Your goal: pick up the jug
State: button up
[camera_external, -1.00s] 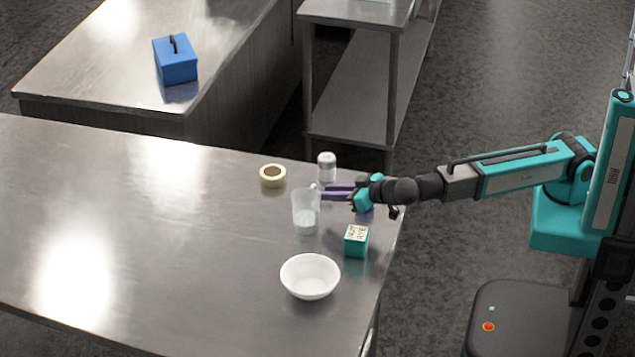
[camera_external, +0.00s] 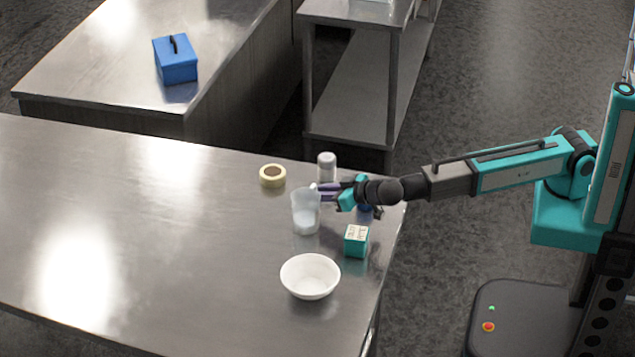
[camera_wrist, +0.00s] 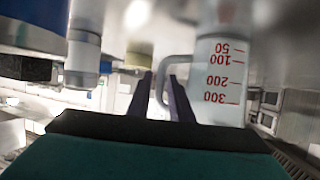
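The clear jug (camera_external: 305,213) stands upright near the right end of the steel table, with pale contents low inside. In the wrist view the jug (camera_wrist: 220,85) is upside down at right, with red marks 50 to 300, and its handle (camera_wrist: 166,72) faces my fingers. My gripper (camera_external: 320,192) comes in level from the right and is open at the handle side. In the wrist view the two purple fingers of my gripper (camera_wrist: 161,82) stand apart, with part of the handle just beyond or between their tips. I cannot tell whether they touch it.
A shaker (camera_external: 327,166) stands close behind my fingers, and a tape roll (camera_external: 272,175) lies behind the jug. A teal box (camera_external: 356,241) and white bowl (camera_external: 310,277) are in front. A blue cylindrical thing (camera_wrist: 32,25) is close in the wrist view. The table's left is clear.

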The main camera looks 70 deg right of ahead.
jog(key=shift+w+f, duration=0.2)
jog(key=shift+w, duration=0.2)
grip_shut()
